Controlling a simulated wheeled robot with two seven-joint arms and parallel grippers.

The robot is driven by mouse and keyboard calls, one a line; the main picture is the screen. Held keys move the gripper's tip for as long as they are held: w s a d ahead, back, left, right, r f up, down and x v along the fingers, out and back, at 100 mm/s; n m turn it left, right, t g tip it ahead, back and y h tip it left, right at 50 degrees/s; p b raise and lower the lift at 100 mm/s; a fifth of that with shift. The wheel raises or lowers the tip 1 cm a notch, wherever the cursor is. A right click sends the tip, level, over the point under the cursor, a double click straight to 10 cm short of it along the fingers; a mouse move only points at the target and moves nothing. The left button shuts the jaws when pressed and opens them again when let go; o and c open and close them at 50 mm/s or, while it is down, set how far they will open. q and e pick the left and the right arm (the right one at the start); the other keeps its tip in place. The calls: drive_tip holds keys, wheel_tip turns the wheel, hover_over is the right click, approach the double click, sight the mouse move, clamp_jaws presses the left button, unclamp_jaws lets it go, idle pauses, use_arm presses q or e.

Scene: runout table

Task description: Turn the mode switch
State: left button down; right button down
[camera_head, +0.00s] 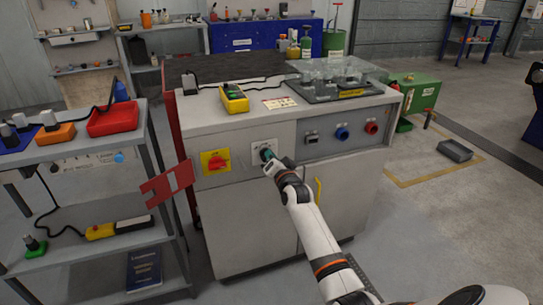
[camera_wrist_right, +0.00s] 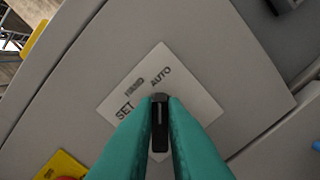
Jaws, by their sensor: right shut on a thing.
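The plate is on the grey front of the machine cabinet (camera_head: 238,150). My right gripper (camera_wrist_right: 160,108) has its teal fingers closed on both sides of the knob. In the head view the right gripper (camera_head: 267,156) covers most of the knob, and part of the label plate shows above it. In the wrist view the knob's pale line runs lengthwise between the fingers. My left gripper is not in view.
A red rotary switch on a yellow plate (camera_head: 215,161) is left of the mode switch. Black, blue and red controls (camera_head: 342,133) sit on the panel to the right. A yellow pendant (camera_head: 234,99) lies on top. A grey shelf rack (camera_head: 90,185) stands at the left.

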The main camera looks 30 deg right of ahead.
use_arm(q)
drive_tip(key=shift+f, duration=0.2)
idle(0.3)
use_arm(e)
drive_tip(key=c, duration=1.5)
unclamp_jaws()
